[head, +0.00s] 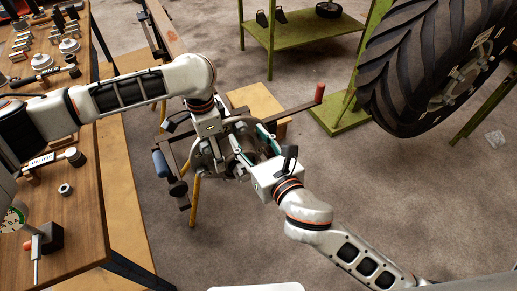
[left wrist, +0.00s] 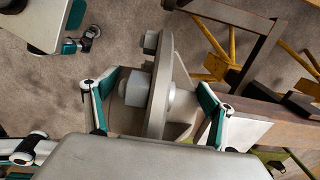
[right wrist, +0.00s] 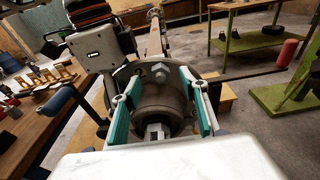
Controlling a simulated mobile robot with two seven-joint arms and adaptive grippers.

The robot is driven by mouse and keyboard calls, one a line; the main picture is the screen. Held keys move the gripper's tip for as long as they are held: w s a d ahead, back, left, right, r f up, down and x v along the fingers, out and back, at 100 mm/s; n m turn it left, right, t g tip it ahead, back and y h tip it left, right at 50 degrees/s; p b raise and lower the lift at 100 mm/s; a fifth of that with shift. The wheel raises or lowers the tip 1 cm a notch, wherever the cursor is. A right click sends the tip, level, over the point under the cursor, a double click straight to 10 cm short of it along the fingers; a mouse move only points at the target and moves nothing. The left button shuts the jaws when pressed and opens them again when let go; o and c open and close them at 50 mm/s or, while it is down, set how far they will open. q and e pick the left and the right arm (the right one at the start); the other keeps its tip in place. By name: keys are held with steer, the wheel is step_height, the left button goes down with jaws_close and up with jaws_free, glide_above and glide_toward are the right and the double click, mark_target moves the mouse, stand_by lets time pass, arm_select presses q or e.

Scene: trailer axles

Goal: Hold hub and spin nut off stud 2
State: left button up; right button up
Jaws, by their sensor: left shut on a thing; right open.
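The grey metal hub (head: 243,140) with its round flange and studs sits on the axle at the middle of the head view. My left gripper (left wrist: 160,82) is closed across the hub flange (left wrist: 160,65), with one finger on each side; blocky nuts or stud ends show between the fingers. My right gripper (head: 253,152) is open, facing the hub. In the right wrist view its fingers straddle the hub barrel (right wrist: 160,100). A pale hex-shaped piece (right wrist: 157,133) shows between them, and a stud with a nut (right wrist: 159,72) shows above. I cannot tell which stud is number 2.
A wooden bench (head: 85,205) with tools and parts stands at the left. A large tyre (head: 405,70) hangs at the upper right. A green shelf (head: 300,35) stands behind. A red-handled bar (head: 319,93) sticks out right of the hub.

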mark_target(241, 128)
steer(key=shift+x, duration=1.5)
